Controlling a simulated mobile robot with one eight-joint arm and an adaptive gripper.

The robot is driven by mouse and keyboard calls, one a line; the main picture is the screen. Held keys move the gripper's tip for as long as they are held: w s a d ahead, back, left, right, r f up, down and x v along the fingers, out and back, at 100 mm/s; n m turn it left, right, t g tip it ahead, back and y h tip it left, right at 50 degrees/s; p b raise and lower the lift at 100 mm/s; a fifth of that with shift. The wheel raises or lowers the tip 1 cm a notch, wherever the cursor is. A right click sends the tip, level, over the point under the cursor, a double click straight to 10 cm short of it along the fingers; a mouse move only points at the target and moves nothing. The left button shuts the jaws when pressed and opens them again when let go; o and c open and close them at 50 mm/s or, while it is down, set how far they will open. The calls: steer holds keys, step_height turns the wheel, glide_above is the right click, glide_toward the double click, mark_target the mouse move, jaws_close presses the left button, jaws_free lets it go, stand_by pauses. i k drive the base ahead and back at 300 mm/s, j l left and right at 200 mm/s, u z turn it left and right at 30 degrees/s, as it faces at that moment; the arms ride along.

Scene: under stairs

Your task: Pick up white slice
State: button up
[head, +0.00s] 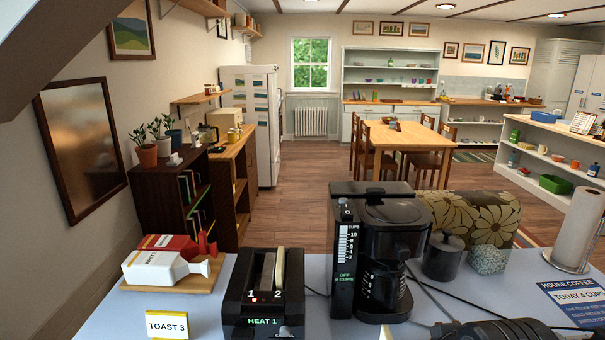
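A pale slice (280,268) stands upright in the right slot of the black toaster (263,307), its top above the slot. The slot numbers 1 and 2 are on the toaster's front, with HEAT 1 below. The left slot looks dark, and I cannot tell what is in it. A white bread bag (158,267) lies beside a red bag (168,243) on a wooden board (182,287), left of the toaster. A dark part of my arm or gripper (492,331) shows at the bottom edge, right of the toaster and apart from it. Its fingertips are not clear.
A black coffee maker (391,245) with a cup-scale panel stands right of the toaster. A TOAST 3 card (167,325) stands front left. Dark cords cross the counter (220,315).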

mark_target(280, 268)
steer(key=j, duration=1.25)
steer(key=i, duration=0.05)
